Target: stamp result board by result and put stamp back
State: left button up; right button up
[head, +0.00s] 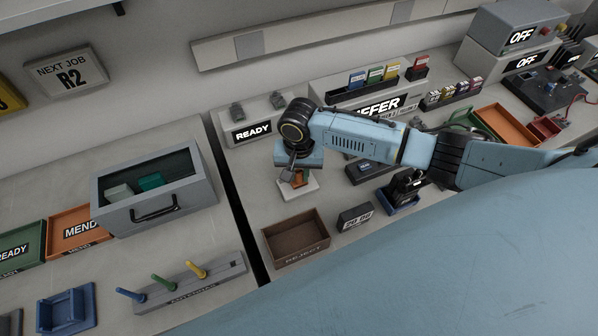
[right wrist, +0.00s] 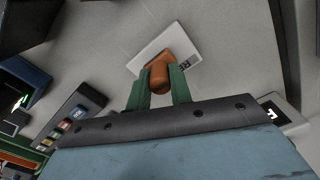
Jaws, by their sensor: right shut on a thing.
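My right gripper (head: 297,180) points down over the bench in the head view. Its green fingers (right wrist: 161,88) are shut on an orange-brown stamp handle (right wrist: 158,62) in the right wrist view. A little of the stamp (head: 305,176) shows between the fingers in the head view. A white plate (right wrist: 150,50) with partly hidden dark lettering lies under the stamp; it also shows in the head view (head: 284,194). I cannot tell whether the stamp touches the plate. My left gripper is out of view.
A brown REJECT tray (head: 292,254) and a small dark display block (head: 356,217) stand in front. A READY box (head: 250,130) stands behind. A grey drawer unit (head: 115,217) and a rack of coloured pegs (head: 205,284) are left of the dark gap.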

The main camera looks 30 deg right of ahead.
aim_at(299, 172)
jog(key=shift+f, duration=0.5)
dwell(0.9)
jog(key=shift+s+f+p, duration=0.15)
jog(key=shift+p, duration=0.15)
dwell(2.1)
notch_tip(299, 172, up, 7)
jog(key=p, duration=0.8)
jog(key=shift+r+p, duration=0.2)
jog(key=shift+p, duration=0.2)
jog(key=shift+f, duration=0.1)
jog(key=shift+w, duration=0.25)
